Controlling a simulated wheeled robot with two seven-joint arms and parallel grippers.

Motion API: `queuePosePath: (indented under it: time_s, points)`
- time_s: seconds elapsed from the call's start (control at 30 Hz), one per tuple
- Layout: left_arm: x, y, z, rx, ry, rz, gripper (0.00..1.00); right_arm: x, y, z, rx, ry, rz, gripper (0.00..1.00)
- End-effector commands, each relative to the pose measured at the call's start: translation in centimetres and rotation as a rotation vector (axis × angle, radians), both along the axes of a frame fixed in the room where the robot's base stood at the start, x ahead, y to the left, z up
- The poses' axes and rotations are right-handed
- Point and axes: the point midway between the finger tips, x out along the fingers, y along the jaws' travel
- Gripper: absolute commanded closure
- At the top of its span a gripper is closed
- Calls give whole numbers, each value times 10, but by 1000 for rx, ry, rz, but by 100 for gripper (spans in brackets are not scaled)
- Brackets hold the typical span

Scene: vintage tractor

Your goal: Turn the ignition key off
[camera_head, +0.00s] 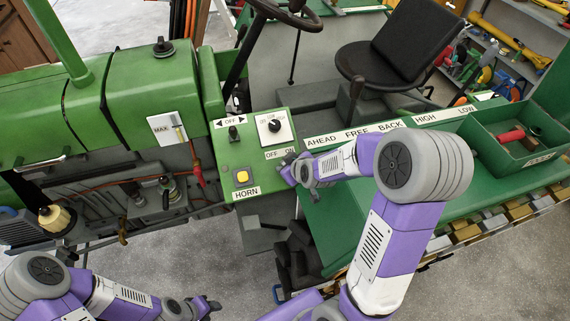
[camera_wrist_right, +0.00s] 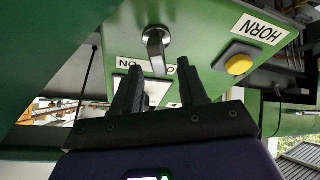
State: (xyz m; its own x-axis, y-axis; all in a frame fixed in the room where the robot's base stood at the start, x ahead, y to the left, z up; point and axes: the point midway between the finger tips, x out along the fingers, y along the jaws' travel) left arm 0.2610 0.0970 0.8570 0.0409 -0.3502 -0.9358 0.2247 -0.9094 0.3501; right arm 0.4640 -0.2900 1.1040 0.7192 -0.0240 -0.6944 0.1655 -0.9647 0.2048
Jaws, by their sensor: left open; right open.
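The ignition key (camera_wrist_right: 155,50) is a silver metal piece in a round mount on the green panel (camera_head: 246,158), by the OFF/ON label (camera_head: 279,153). In the head view my right gripper (camera_head: 288,164) hides it. In the right wrist view, seen upside down, my right gripper (camera_wrist_right: 161,66) is open, and the key's near end shows between its two dark fingertips. I cannot tell whether they touch it, or exactly which label it points to. My left gripper (camera_head: 211,305) is open and empty over the grey floor, low in the head view, away from the panel.
The panel also carries a yellow HORN button (camera_head: 242,177), a black toggle switch (camera_head: 233,133) and a dial (camera_head: 274,126) close by. The steering wheel (camera_head: 285,12) and black seat (camera_head: 402,45) are behind. A green tray (camera_head: 530,157) is at right.

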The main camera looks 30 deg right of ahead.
Motion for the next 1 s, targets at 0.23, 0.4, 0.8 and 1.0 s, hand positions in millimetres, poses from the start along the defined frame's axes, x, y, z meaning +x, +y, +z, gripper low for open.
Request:
queuePosePath:
  time_s: [0.23,0.4,0.8,1.0]
  points:
    - [0,0,13,0,0,0,57,-26,1,29,0,-1,-1,57]
    - [0,0,16,0,0,0,57,-34,1,34,0,-1,0,57]
    - [0,0,15,0,0,0,57,-34,1,33,0,0,0,57]
    - [0,0,13,0,0,0,57,-35,7,23,5,20,13,57]
